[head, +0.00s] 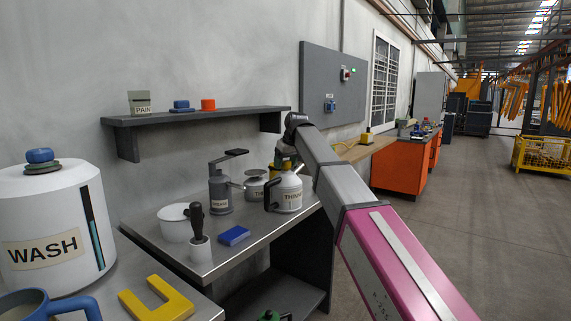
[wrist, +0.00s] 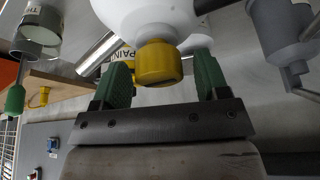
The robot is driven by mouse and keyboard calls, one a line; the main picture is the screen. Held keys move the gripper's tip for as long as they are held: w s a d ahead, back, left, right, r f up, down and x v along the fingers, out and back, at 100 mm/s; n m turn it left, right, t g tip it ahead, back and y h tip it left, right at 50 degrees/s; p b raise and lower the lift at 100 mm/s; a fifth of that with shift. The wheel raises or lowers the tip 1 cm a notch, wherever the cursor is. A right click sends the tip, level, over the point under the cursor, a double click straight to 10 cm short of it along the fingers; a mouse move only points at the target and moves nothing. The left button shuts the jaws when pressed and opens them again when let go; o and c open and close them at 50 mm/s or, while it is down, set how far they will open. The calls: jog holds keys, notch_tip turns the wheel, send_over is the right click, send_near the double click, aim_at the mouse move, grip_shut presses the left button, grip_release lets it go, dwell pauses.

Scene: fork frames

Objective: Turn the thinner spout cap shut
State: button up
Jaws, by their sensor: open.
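The white thinner can (head: 289,195) stands on the grey bench in the head view, with a dark handle on its left. In the wrist view its white body (wrist: 150,14) fills the top middle, and a yellow cap (wrist: 158,64) sits on its spout. My gripper (wrist: 165,72) is open, with one green finger on each side of the cap. A gap shows between the cap and the right finger; the left finger is close to the cap, and I cannot tell if it touches.
A grey grease can (head: 220,192) and a tin (head: 255,185) stand left of the thinner can. A yellow paint can (head: 283,158) is behind it. A blue block (head: 233,235), a brush pot (head: 200,247) and a white bowl (head: 174,222) are nearer. A shelf (head: 200,117) hangs above.

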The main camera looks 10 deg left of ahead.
jog(key=shift+f, duration=0.1)
jog(key=c, duration=0.9)
jog(key=shift+c, duration=0.2)
jog(key=shift+m, duration=0.5)
jog(key=m+t+h, duration=0.1)
jog(key=m, duration=0.2)
jog(key=shift+m, duration=0.4)
jog(key=m+h, duration=0.1)
jog(key=m, duration=0.1)
jog(key=m+h, duration=0.1)
jog(key=m, duration=0.1)
jog(key=shift+w+m+t, duration=0.1)
jog(key=shift+m+t, duration=0.2)
jog(key=m+h, duration=0.1)
jog(key=m, duration=0.3)
jog(key=shift+d+h, duration=0.1)
jog(key=shift+h, duration=0.3)
jog(key=m+g+h, duration=0.1)
jog(key=m, duration=0.3)
jog(key=shift+d, duration=0.1)
jog(key=shift+m+h, duration=0.3)
jog(key=shift+m, duration=0.1)
